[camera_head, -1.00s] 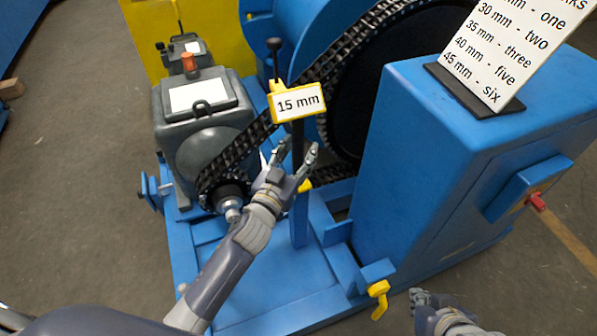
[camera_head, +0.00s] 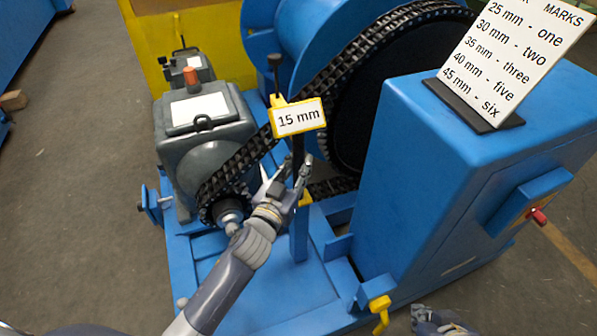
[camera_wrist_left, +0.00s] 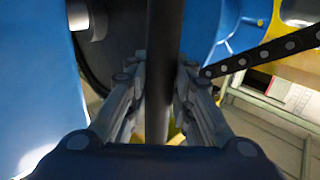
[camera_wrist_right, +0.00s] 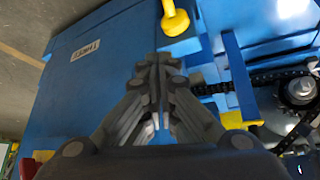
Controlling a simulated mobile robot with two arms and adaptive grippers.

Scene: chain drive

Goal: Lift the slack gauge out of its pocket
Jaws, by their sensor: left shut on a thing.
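The slack gauge (camera_head: 298,117) is an upright dark rod with a round knob on top and a yellow-framed plate reading "15 mm". My left gripper (camera_head: 297,175) is shut on the rod below the plate. In the left wrist view the dark rod (camera_wrist_left: 163,60) runs between the fingers of the left gripper (camera_wrist_left: 161,75). Below the hand stands a blue post (camera_head: 299,235) with a yellow part at its top; the rod's lower end and its seat are hidden by the hand. My right gripper (camera_head: 432,320) is low at the front, empty, its fingertips together in the right wrist view (camera_wrist_right: 157,68).
A black chain (camera_head: 250,150) runs close behind the gauge, from a small sprocket up around a large wheel. A grey motor box (camera_head: 203,130) stands left. A blue cabinet (camera_head: 440,180) with a marks board (camera_head: 520,60) stands right. A yellow handle (camera_head: 380,312) is near my right gripper.

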